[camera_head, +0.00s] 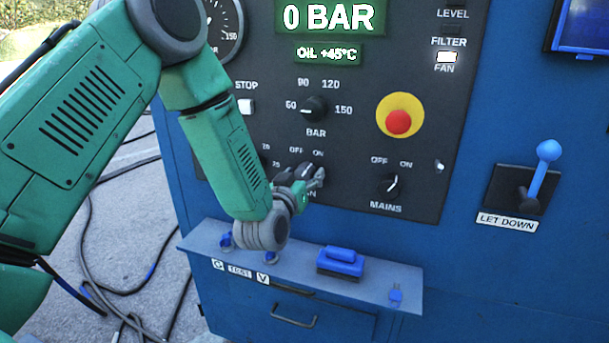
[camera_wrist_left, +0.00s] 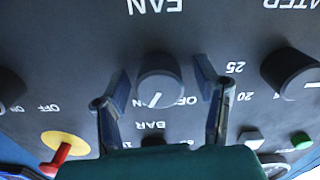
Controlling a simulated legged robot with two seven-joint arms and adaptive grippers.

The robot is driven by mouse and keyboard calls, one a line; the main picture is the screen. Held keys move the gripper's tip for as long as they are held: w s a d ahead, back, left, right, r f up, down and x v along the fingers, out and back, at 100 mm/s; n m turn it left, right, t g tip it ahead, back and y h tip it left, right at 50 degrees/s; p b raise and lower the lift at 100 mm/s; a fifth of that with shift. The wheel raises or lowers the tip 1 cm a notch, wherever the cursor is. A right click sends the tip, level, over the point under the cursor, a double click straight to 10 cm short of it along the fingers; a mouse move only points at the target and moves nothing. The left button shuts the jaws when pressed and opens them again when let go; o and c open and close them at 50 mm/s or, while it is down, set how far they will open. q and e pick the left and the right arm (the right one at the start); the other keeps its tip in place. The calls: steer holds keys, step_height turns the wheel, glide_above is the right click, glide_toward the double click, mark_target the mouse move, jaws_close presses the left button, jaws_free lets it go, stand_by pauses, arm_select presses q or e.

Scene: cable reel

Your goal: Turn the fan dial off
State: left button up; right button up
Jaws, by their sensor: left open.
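The fan dial (camera_wrist_left: 159,80) is a dark round knob on the panel, under the upside-down FAN label in the left wrist view. Its white mark points toward the bottom of that view, leaning slightly left. My left gripper (camera_wrist_left: 160,100) is open, with one finger on each side of the dial and visible gaps between them. In the head view, my left gripper (camera_head: 311,177) is at the panel below the OFF and ON labels and hides most of the dial. My right gripper is not in view.
The mains dial (camera_head: 390,185) is to the right, below the red emergency button (camera_head: 398,122). The BAR dial (camera_head: 314,108) is above. A lit white lamp (camera_head: 446,57) sits between the FILTER and FAN labels. A ledge (camera_head: 395,275) with a blue block (camera_head: 341,261) juts out below.

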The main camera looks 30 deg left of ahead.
arm_select(q)
steer(key=shift+w, duration=0.1)
steer(key=c, duration=1.1)
steer(key=shift+c, duration=0.2)
steer(key=shift+n, duration=0.3)
steer(key=n+b, duration=0.2)
steer(key=n, duration=0.3)
steer(key=shift+f, duration=0.15)
steer(key=n+b, duration=0.2)
steer(key=n, duration=0.4)
steer(key=shift+n, duration=0.3)
